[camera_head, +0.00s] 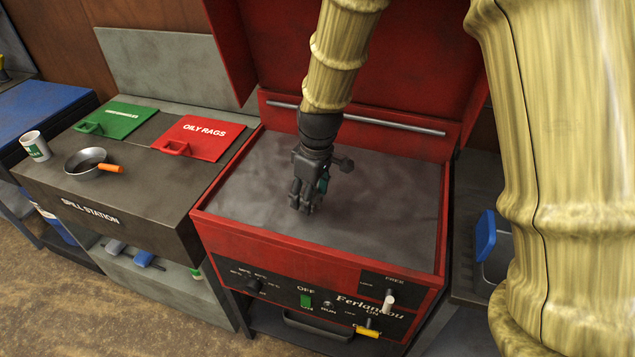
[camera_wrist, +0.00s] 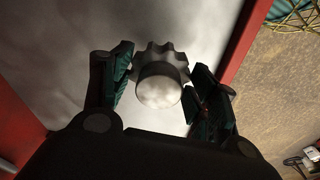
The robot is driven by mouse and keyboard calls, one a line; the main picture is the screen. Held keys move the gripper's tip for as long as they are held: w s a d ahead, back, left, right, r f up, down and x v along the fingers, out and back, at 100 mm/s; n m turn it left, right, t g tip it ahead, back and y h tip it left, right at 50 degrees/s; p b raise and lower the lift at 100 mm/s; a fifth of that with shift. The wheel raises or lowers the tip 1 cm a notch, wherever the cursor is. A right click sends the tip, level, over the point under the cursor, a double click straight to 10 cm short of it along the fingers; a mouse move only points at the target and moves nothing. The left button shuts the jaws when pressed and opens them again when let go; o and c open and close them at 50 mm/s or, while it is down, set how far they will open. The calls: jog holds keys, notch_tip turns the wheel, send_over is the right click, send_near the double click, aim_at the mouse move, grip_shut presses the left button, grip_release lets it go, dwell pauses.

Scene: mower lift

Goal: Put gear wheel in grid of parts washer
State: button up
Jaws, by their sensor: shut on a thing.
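The gear wheel (camera_wrist: 160,80) is a grey toothed wheel with a round, pale hub; it sits between the two finger pads of my gripper (camera_wrist: 162,92) in the wrist view. My gripper is shut on it. In the head view my gripper (camera_head: 307,195) points down over the middle of the parts washer (camera_head: 290,240), a red box with its lid raised. The gear is hard to make out there, hidden by the fingers. Inside the washer is a grey, cloudy surface (camera_head: 390,210); I cannot make out a grid in it.
Left of the washer is the spill station (camera_head: 140,190) with a red oily rags lid (camera_head: 195,138), a green lid (camera_head: 115,120), a pan (camera_head: 88,162) and a cup (camera_head: 35,146). A blue-handled container (camera_head: 486,235) stands at right. The washer's red rim surrounds my gripper.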

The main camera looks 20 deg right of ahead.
jog(key=w+d, duration=0.1)
jog(key=w, duration=0.2)
jog(key=w+d+p, duration=0.1)
jog(key=shift+w+d+f, duration=0.1)
jog(key=shift+w+d, duration=0.15)
jog(key=shift+d, duration=0.05)
jog(key=shift+w+d, duration=0.2)
jog(key=shift+d, duration=0.1)
jog(key=shift+w+d+f, duration=0.1)
jog(key=shift+w+f, duration=0.15)
jog(key=shift+w, duration=0.45)
jog(key=shift+f, duration=0.15)
jog(key=shift+s+f+p, duration=0.25)
jog(key=shift+f+p, duration=0.2)
jog(key=shift+f, duration=0.1)
jog(key=shift+w+f, duration=0.2)
jog(key=shift+f, duration=0.85)
jog(key=shift+s+r, duration=0.1)
jog(key=shift+s, duration=0.05)
